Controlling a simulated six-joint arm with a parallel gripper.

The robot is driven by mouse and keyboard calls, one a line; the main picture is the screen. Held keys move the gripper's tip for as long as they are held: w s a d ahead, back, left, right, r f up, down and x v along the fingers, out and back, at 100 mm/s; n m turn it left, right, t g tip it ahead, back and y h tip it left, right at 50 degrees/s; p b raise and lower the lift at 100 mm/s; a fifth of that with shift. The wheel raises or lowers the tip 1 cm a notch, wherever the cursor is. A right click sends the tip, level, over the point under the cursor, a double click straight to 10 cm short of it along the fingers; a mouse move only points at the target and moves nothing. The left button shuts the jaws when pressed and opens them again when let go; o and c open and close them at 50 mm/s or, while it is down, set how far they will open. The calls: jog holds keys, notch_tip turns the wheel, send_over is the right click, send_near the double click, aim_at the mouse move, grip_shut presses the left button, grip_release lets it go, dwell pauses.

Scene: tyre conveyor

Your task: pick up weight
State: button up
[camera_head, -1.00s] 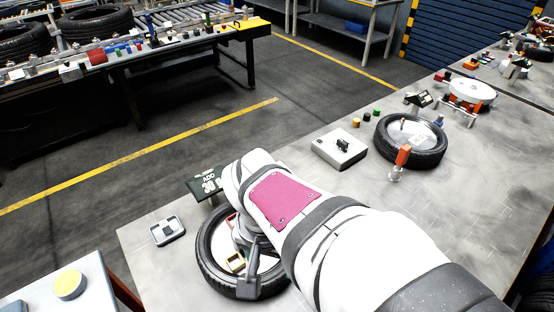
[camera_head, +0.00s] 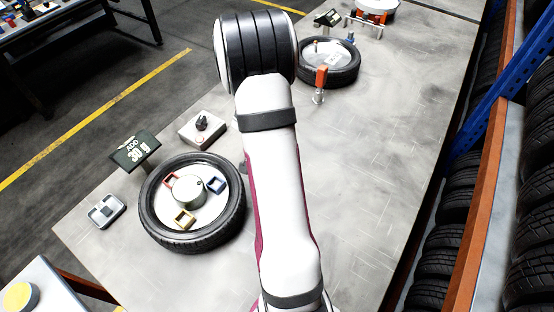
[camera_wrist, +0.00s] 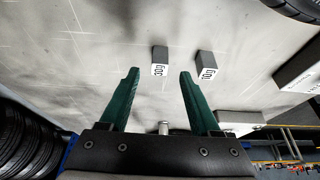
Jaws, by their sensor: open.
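In the wrist view, two small grey block weights stand on the metal bench ahead of my gripper. The left weight (camera_wrist: 160,61) has a white label that seems to read 30G. The right weight (camera_wrist: 207,65) has one that seems to read 10G. My gripper (camera_wrist: 160,72) has two green fingers, spread apart with nothing between them. The left weight lies just beyond the fingertips, roughly centred in the gap; contact does not show. In the head view, my arm hides the gripper and these weights. A sign (camera_head: 135,150) there reads ADD 30 g.
A tyre (camera_head: 158,222) lies flat left of my arm, with red, blue and yellow square frames on its wheel. A small tray (camera_head: 106,211) and a grey box (camera_head: 206,129) are nearby. Another tyre (camera_head: 329,74) lies farther back. The bench right of my arm is clear.

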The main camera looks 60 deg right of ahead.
jog(key=x, duration=0.4)
jog(key=shift+f, duration=0.1)
grip_shut()
